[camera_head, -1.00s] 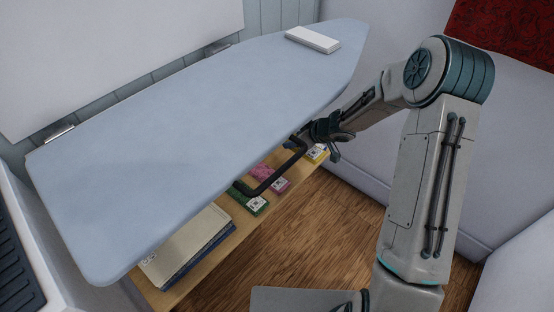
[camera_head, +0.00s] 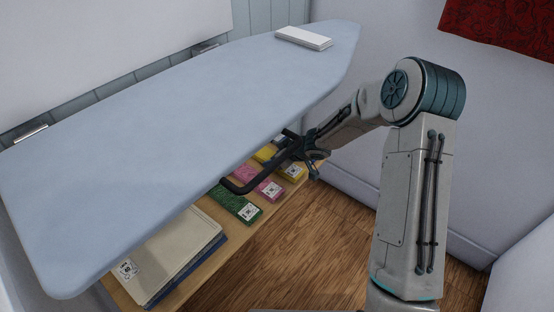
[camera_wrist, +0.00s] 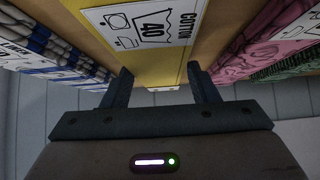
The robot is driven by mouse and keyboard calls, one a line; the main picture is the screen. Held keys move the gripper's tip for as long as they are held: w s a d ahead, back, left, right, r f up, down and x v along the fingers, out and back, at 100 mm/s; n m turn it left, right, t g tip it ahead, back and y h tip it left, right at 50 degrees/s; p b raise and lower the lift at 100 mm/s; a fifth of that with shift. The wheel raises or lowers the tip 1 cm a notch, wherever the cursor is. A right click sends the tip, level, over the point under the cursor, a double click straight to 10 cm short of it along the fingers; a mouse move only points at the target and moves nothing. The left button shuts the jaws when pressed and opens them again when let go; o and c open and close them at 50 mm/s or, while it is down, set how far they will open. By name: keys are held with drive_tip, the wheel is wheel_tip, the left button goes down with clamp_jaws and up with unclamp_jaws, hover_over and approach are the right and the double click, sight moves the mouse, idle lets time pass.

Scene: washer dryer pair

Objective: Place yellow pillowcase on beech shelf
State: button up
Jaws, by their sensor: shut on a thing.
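The yellow pillowcase (camera_head: 293,172) is a folded bundle with a white label, in line with the other folded cloths on the light wood shelf (camera_head: 187,276) under the ironing board. A dark bar partly covers it in the head view. In the wrist view the yellow pillowcase (camera_wrist: 176,66) lies between the two fingers, its label reading 40 cotton. My gripper (camera_wrist: 157,88) is shut on it. In the head view my gripper (camera_head: 303,152) is at the pillowcase, beside the board's edge; its fingertips are hard to make out.
Pink (camera_head: 268,189) and green (camera_head: 236,203) cloths and a larger pale folded stack (camera_head: 172,245) share the shelf. The blue ironing board (camera_head: 170,120) hangs over the shelf, with a dark bent bar (camera_head: 245,187) below its edge. Bare wooden floor (camera_head: 300,245) lies in front.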

drive_tip(key=shift+f, duration=0.1)
drive_tip(key=o, duration=1)
